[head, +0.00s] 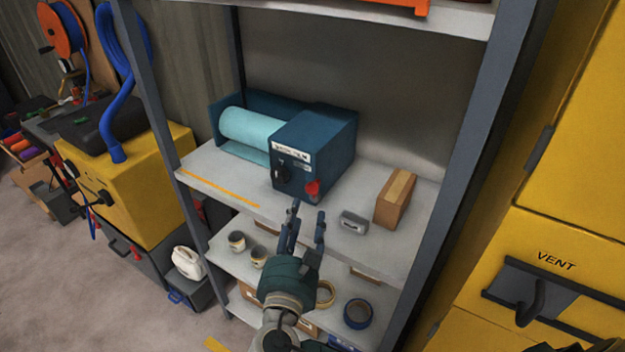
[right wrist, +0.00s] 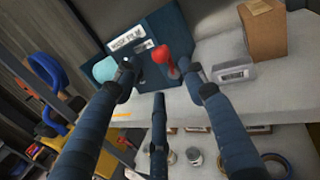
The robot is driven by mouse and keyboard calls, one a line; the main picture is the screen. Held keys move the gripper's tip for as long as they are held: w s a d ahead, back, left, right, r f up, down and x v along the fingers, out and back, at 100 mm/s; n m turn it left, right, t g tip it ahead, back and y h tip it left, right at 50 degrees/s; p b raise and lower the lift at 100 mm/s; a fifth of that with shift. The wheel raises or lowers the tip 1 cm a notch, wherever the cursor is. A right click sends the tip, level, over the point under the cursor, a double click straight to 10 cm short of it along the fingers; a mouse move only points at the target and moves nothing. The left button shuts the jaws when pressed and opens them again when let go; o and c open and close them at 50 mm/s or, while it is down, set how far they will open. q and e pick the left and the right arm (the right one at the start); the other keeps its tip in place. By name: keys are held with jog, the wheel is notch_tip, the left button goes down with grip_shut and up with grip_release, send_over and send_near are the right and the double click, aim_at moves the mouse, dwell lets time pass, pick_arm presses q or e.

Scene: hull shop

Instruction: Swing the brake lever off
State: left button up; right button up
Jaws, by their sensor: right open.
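A dark blue film dispenser (head: 325,142) with a pale teal roll (head: 252,127) stands on the upper shelf. Its front carries a white label, a black knob (head: 283,174) and a small red lever (head: 312,188) low on the right. My right gripper (head: 308,212) is open and empty, in front of and below the lever. In the right wrist view the red lever (right wrist: 164,57) shows between the spread fingertips (right wrist: 160,72), a rounded knob on a short stem; I see no clear contact. My left gripper is not in view.
A small labelled clear box (head: 353,222) and a brown block (head: 395,198) stand right of the dispenser. Grey shelf posts (head: 480,120) flank the bay. The lower shelf holds cups (head: 237,241) and tape rolls (head: 358,313). A yellow cabinet (head: 560,130) is at right.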

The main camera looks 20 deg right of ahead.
aim_at(311, 192)
jog(key=p+x, duration=0.2)
jog(key=x, duration=0.7)
jog(key=shift+w+d+r+p, duration=0.1)
jog(key=shift+w+d+p, duration=0.05)
jog(key=shift+p, duration=0.2)
jog(key=shift+w+d, duration=0.1)
jog(key=shift+w, duration=0.1)
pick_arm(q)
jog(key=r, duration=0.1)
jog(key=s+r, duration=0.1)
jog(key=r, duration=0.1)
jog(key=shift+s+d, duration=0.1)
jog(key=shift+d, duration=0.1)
pick_arm(e)
jog(key=shift+w+d, duration=0.1)
jog(key=shift+c, duration=0.3)
grip_shut()
